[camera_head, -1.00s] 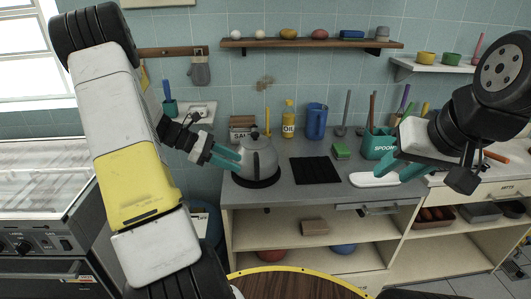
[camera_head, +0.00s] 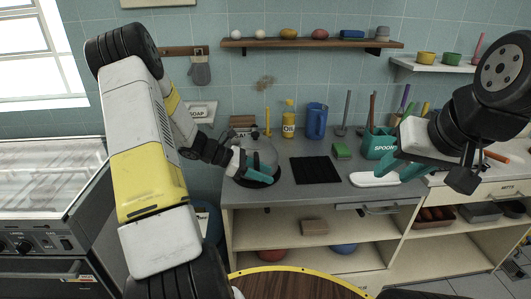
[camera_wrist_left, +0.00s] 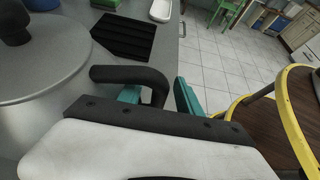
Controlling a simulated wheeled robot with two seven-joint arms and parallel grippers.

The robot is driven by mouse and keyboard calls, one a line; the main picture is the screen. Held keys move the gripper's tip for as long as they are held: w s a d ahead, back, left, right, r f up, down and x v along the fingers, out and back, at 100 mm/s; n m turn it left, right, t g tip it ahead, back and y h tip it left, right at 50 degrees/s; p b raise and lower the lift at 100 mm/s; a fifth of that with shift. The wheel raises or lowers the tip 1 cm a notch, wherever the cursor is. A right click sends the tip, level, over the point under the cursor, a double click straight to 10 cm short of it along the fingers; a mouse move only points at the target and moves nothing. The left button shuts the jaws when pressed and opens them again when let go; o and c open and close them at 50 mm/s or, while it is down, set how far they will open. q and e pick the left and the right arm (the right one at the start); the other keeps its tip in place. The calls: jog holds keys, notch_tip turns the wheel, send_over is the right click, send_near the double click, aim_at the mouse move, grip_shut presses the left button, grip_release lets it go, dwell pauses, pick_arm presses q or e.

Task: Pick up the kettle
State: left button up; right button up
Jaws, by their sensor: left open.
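The grey kettle (camera_head: 263,148) stands on a dark round base at the left of the counter, partly hidden behind my left gripper (camera_head: 265,171). In the left wrist view the kettle (camera_wrist_left: 45,115) fills the left side, with its dark lid knob at the top left. Its black handle (camera_wrist_left: 125,74) reaches out from the body and bends down between the teal fingers of my left gripper (camera_wrist_left: 160,95). Those fingers are open, with a gap beside the handle. My right gripper (camera_head: 405,168) is open and empty over the right part of the counter.
A black ridged mat (camera_head: 316,170) lies right of the kettle, with a white tray (camera_head: 374,180) beyond it. A yellow oil bottle (camera_head: 289,120) and a blue pitcher (camera_head: 317,121) stand behind. A yellow-rimmed round wooden table (camera_head: 300,285) is in front.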

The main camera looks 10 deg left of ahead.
pick_arm(q)
jog(key=shift+d+f, duration=0.1)
jog(key=shift+d, duration=0.05)
grip_shut()
jog(key=shift+w, duration=0.1)
dwell(1.3)
